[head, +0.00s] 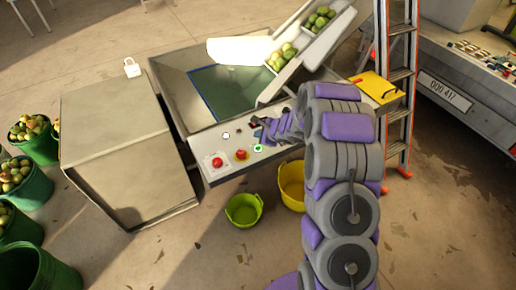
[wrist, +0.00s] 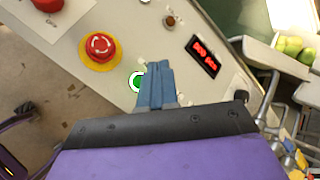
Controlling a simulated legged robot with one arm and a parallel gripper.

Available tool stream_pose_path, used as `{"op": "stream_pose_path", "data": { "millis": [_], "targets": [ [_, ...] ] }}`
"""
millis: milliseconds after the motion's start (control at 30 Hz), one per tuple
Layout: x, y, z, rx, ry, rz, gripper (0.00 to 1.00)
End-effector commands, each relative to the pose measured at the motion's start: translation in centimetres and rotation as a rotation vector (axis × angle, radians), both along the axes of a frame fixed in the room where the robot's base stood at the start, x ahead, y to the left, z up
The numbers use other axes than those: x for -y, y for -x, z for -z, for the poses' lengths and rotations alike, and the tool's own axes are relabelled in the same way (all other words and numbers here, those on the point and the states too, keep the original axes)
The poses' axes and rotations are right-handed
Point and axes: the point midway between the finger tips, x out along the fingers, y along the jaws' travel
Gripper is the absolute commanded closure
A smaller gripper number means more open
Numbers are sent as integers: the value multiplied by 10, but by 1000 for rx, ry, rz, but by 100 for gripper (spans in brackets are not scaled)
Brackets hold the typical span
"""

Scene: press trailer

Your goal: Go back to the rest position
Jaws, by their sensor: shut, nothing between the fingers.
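My gripper (wrist: 157,75) is shut and empty, in front of the control panel (wrist: 130,22) of the press. In the head view my gripper (head: 264,128) is partly hidden by my own arm, just above the panel (head: 205,170). In the wrist view its fingertips lie beside a green button (wrist: 136,82), which they partly cover. I cannot tell whether they touch it. A red emergency knob on a yellow base (wrist: 100,46) is to the left. A red digital display (wrist: 203,56) is to the right.
A grey metal box (head: 125,150) stands left of the press. Green buckets of fruit (head: 37,138) line the left side. A lime bucket (head: 244,209) and a yellow bucket (head: 291,186) stand below the panel. An orange ladder (head: 398,75) stands to the right.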

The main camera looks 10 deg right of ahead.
Motion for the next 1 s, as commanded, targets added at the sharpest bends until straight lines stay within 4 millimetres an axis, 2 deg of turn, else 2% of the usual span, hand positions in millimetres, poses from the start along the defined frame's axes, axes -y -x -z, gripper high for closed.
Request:
{"op": "stream_pose_path", "data": {
  "millis": [333, 433, 533, 700, 767, 1000],
  "targets": [
    [-2, 1, -4, 5, 1, -11, 100],
    [-13, 5, -20, 27, 9, -65, 100],
    [-35, 17, -51, 66, 27, -171, 100],
    [-78, 55, -109, 139, 72, -413, 100],
    [-92, 73, -125, 155, 91, -500, 100],
    [-130, 160, -178, 197, 180, -839, 100]
  ]
}}
